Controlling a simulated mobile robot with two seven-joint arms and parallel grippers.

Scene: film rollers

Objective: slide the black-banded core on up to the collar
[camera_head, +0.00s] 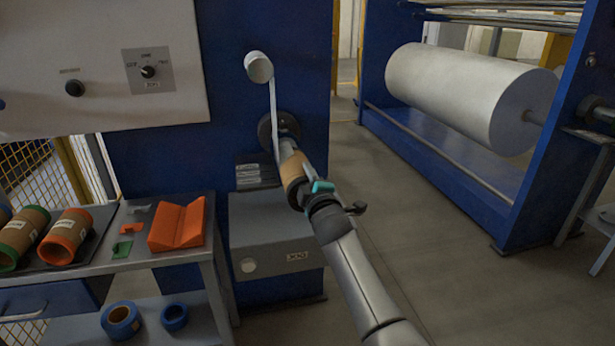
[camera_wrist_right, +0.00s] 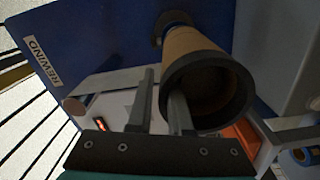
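The black-banded core (camera_head: 290,172) is a brown tube at the rewind shaft's near end. Its dark end band (camera_wrist_right: 246,94) faces my right wrist camera, with the bore open and dark. The grey shaft (camera_head: 285,146) shows between the core and the dark round collar (camera_head: 270,127) on the blue machine face. My right gripper (camera_head: 312,192) is at the core's near end. In the right wrist view its fingers (camera_wrist_right: 161,105) straddle the left wall, one outside and one inside the bore, apparently closed on it. How far the shaft reaches inside is hidden. My left gripper is out of view.
A white roller (camera_head: 259,67) with a strip hanging down stands above the shaft. A bench (camera_head: 190,246) at left holds green- and orange-banded cores (camera_head: 68,238) and an orange V-block (camera_head: 177,224). A large white roll (camera_head: 460,92) is at right. The floor between is clear.

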